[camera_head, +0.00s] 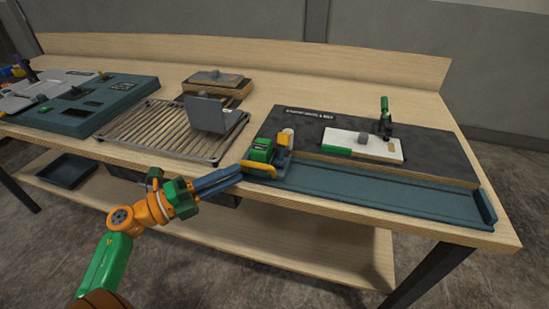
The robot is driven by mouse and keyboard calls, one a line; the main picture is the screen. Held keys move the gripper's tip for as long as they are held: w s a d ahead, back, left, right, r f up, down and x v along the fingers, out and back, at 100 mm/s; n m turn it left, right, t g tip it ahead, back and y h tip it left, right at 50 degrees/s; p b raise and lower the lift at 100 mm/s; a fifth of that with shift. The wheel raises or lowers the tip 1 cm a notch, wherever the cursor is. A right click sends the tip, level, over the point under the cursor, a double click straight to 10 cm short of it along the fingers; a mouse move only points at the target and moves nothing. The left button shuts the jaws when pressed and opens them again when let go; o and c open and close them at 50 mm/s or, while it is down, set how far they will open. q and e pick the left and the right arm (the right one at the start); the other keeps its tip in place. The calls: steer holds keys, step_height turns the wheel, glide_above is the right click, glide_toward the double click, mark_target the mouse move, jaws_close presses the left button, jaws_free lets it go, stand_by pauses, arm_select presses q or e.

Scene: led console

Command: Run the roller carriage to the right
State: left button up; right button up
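The roller carriage (262,150), a green block with yellow parts, stands at the left end of a long teal track (385,196). A yellow handle bar (259,170) sticks out at its front. My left gripper (238,174) reaches in from the lower left, its dark blue fingers pointing right at the left end of this bar. The fingers look close together; whether they touch the bar or are shut is too small to tell. My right gripper is not in view.
Right of the carriage the track is clear up to a raised end stop (487,207). Behind it is a dark board (440,149) with a white plate (335,136) and a green-handled clamp (385,118). A slatted rack (150,130) stands left of the carriage.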

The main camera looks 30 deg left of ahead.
arm_select(q)
steer(key=p+x, duration=0.2)
steer(key=x, duration=0.6)
steer(key=shift+w+a+r, duration=0.1)
steer(key=shift+r, duration=0.05)
steer(key=shift+w+d, duration=0.4)
steer(key=shift+w, duration=0.05)
jaws_close()
stand_by(0.7)
